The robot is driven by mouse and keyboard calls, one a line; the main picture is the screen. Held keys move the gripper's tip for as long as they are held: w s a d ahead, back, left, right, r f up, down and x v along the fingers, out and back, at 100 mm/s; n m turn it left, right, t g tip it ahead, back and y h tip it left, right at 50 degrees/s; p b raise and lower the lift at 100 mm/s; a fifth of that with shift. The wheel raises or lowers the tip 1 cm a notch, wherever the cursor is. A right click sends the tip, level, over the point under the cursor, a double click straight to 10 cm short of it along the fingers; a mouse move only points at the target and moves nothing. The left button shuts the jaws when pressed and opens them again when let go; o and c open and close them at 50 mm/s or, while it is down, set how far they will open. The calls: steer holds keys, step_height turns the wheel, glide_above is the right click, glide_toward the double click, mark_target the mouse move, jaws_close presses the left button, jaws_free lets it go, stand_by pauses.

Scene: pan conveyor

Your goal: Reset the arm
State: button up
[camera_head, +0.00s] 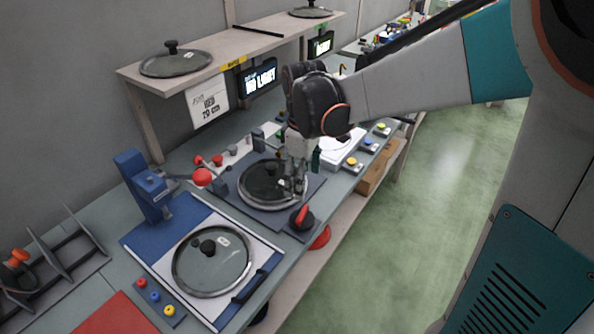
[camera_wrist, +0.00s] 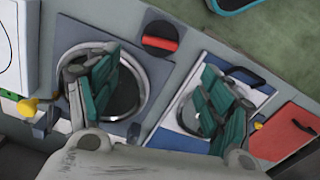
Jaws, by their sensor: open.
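My gripper (camera_head: 297,176) hangs from my arm over the dark station in the middle of the bench. Its fingers point down near the right part of a round pan or lid (camera_head: 265,186) there. In the wrist view my gripper (camera_wrist: 160,95) is open, with its two teal-padded fingers wide apart and nothing between them. The left finger covers part of the round piece (camera_wrist: 128,95), and the right finger covers much of the glass lid on the blue and white station. Whether the fingers touch anything cannot be told.
A glass lid (camera_head: 212,262) with a black knob lies on the near station, beside a blue clamp post (camera_head: 147,186). A red-and-black knob (camera_head: 302,217) is close to my gripper. A shelf (camera_head: 235,50) with lids stands behind. The green floor (camera_head: 440,190) is clear.

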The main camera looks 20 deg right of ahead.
steer(key=s+r+m+t, duration=0.3)
steer(key=s+m, duration=0.1)
steer(key=s, duration=0.3)
steer(key=s+r+m+t, duration=0.3)
steer(key=s+m+t, duration=0.1)
steer(key=s, duration=0.4)
steer(key=shift+r+m, duration=0.35)
steer(key=shift+m, duration=0.45)
stand_by(0.6)
